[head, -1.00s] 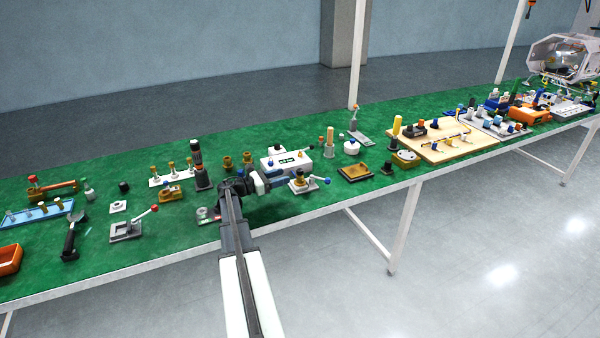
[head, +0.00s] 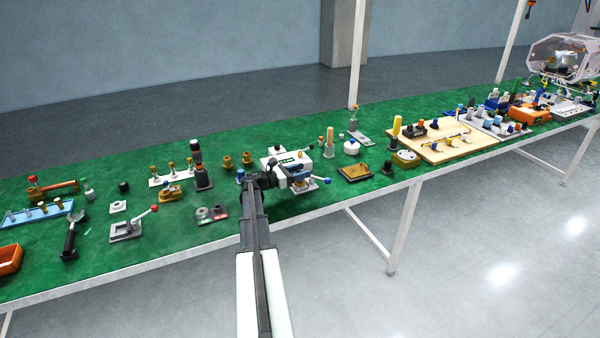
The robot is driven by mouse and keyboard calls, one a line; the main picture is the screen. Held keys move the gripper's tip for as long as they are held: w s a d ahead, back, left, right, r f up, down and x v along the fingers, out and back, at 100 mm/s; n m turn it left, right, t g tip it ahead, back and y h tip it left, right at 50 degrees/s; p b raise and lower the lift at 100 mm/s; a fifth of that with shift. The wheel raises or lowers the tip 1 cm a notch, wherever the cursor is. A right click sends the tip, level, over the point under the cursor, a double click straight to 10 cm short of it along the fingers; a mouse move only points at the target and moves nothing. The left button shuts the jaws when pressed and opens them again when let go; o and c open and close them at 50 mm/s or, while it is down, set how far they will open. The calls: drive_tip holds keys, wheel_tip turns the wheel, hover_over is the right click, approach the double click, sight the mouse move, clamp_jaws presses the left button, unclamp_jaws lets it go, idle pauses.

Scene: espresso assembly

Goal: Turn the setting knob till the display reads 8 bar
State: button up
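The white unit with the dark display (head: 289,157) stands near the middle of the green bench. Its display shows light green characters too small to read. A small dark blue knob (head: 271,162) shows at the left of its front; I cannot be sure that it is the setting knob. My gripper (head: 301,179) is just in front of the unit, low over the bench, and covers part of its lower front. Its fingers are too small and too mixed with the things behind them to tell whether they are open, or whether they touch the unit.
A lever device with a blue ball (head: 327,181) is partly hidden behind my gripper. A dark grinder-like tower (head: 200,165) stands to the left, and a brown tray (head: 355,172) to the right. Grey rings (head: 212,213) lie near the front edge. Bare green bench lies between.

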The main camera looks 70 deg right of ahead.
drive_tip(key=c, duration=0.9)
drive_tip(key=shift+w+d+m+g+y, duration=0.15)
drive_tip(key=shift+d+m+g+y, duration=0.05)
drive_tip(key=shift+m+g+y, duration=0.45)
drive_tip(key=shift+c, duration=0.2)
drive_tip(key=shift+a+m+g+y, duration=0.15)
drive_tip(key=shift+m+g+y, duration=0.65)
drive_tip(key=shift+y, duration=0.45)
drive_tip(key=o, duration=1)
drive_tip(key=shift+c, duration=0.2)
drive_tip(key=v, duration=1.3)
drive_tip(key=shift+w+a, duration=0.2)
drive_tip(key=shift+a, duration=0.05)
